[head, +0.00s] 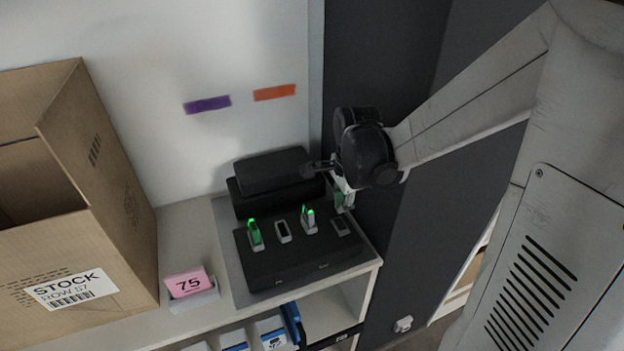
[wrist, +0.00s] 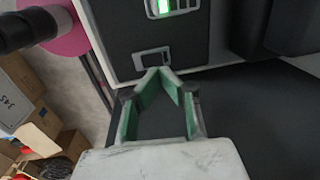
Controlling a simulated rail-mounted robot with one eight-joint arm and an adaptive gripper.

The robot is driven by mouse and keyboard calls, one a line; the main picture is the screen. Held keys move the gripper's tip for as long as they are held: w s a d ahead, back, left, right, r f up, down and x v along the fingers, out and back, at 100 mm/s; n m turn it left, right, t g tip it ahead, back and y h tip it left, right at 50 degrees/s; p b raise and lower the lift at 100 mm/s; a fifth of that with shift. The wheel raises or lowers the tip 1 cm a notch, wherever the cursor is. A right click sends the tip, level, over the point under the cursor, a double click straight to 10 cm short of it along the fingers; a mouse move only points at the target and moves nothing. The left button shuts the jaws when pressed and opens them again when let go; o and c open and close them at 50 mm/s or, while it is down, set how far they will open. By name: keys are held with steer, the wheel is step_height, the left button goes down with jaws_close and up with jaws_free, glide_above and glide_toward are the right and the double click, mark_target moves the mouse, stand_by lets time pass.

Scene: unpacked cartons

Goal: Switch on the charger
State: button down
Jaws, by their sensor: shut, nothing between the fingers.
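The charger (head: 300,262) is a low black box on the shelf top, with a row of slots. Two slots hold upright green-lit pieces, one at the left (head: 255,235) and one right of the middle (head: 309,219). The other two slots look empty. I cannot make out a switch for certain. My gripper (head: 345,202) is at the charger's back right, just behind the right-hand empty slot (head: 341,227). In the wrist view my gripper (wrist: 160,72) has its green-lined fingers closed together at the tips, just below an empty slot; I cannot tell whether they touch the charger.
A black block (head: 272,172) stands behind the charger against the wall. A pink card marked 75 (head: 186,283) and a large open carton (head: 95,200) are to the left. Blue-and-white items (head: 270,335) are on the shelf below. A dark wall panel rises at the right.

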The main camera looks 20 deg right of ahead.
mark_target(338, 220)
steer(key=shift+w+f, duration=0.15)
steer(key=shift+f, duration=1)
steer(key=shift+w+f, duration=0.15)
steer(key=shift+f, duration=0.95)
